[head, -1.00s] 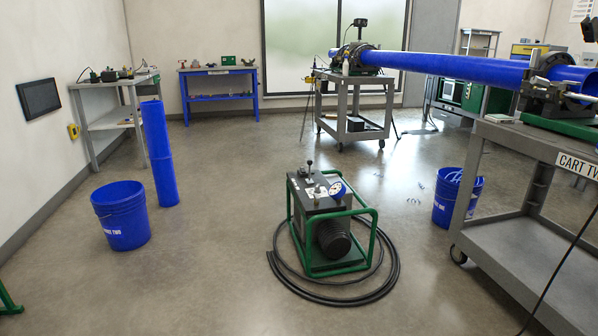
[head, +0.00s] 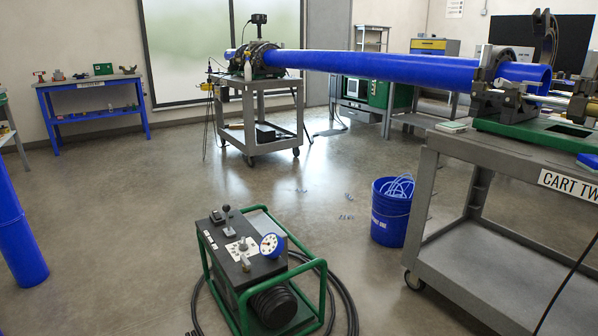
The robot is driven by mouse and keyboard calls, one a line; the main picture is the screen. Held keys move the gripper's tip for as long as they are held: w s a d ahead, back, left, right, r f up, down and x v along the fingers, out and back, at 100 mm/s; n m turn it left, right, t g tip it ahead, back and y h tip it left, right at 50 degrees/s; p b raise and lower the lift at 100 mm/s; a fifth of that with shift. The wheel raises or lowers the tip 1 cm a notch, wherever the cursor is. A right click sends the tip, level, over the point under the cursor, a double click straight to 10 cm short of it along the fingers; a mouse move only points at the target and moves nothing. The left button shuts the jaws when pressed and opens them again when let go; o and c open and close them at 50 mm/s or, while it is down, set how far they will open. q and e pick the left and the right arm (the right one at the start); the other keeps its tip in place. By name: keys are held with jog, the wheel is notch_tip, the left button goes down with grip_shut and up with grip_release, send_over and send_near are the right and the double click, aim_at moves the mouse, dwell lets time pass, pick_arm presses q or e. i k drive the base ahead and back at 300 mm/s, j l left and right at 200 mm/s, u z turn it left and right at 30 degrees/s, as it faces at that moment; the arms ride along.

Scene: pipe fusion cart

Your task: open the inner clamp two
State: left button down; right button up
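The fusion machine (head: 520,130) with its green base sits on top of cart two (head: 480,235), at the right of the head view. A dark clamp (head: 486,78) is around the near end of the long blue pipe (head: 390,67). The machine's right side is cut off by the picture edge.
A green-framed pump unit (head: 262,270) with a coiled black hose stands on the floor in front. A blue bucket (head: 391,215) stands left of cart two. A second cart (head: 262,115) holds the pipe's far end. Floor between pump and cart two is partly clear.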

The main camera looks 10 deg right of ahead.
aim_at(544, 26)
jog(key=i+l+z, duration=0.15)
jog(key=i+z, duration=1.15)
jog(key=k+j, duration=0.05)
jog(key=k, duration=0.05)
